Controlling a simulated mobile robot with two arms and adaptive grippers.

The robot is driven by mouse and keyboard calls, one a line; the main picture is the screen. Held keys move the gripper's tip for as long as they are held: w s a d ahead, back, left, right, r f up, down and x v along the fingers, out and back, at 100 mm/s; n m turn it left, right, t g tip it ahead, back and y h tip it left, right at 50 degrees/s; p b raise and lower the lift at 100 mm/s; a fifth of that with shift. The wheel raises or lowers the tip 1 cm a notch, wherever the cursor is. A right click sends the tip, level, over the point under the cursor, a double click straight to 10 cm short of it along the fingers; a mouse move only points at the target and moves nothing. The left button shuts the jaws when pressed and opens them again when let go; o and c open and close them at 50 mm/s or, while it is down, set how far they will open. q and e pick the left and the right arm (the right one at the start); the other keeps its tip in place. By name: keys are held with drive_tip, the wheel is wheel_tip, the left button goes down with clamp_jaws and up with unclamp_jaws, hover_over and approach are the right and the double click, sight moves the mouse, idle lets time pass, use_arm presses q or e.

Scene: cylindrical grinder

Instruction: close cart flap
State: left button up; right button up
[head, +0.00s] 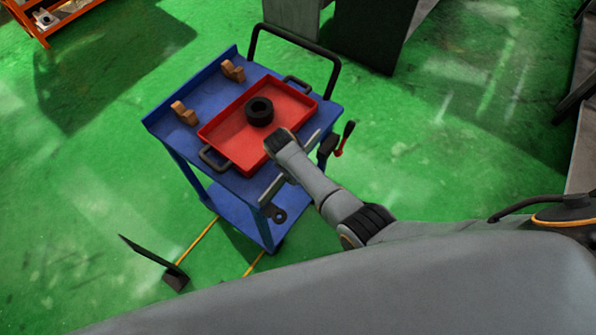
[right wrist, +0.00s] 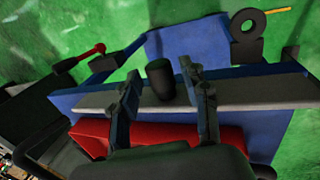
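The blue cart (head: 228,187) stands on the green floor. A light grey strip runs along its near right edge; I take it for the flap (head: 271,190), and my right arm covers its middle. In the right wrist view the grey strip (right wrist: 260,92) lies across the picture, with a black cylindrical knob (right wrist: 160,80) at it. My right gripper (head: 279,143) is over this edge of the cart. In the right wrist view its two fingers (right wrist: 159,70) are apart, one on each side of the knob; contact cannot be told. My left gripper is not in view.
A red tray (head: 228,137) with a black ring (head: 259,111) lies on the cart top. Two brown blocks (head: 184,113) stand behind it. A red-tipped lever (head: 344,139) sticks out at the cart's right corner. A dark object (head: 175,278) is at lower left.

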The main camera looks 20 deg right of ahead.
idle(0.3)
drive_tip(key=v, duration=1.2)
drive_tip(key=shift+f, duration=0.1)
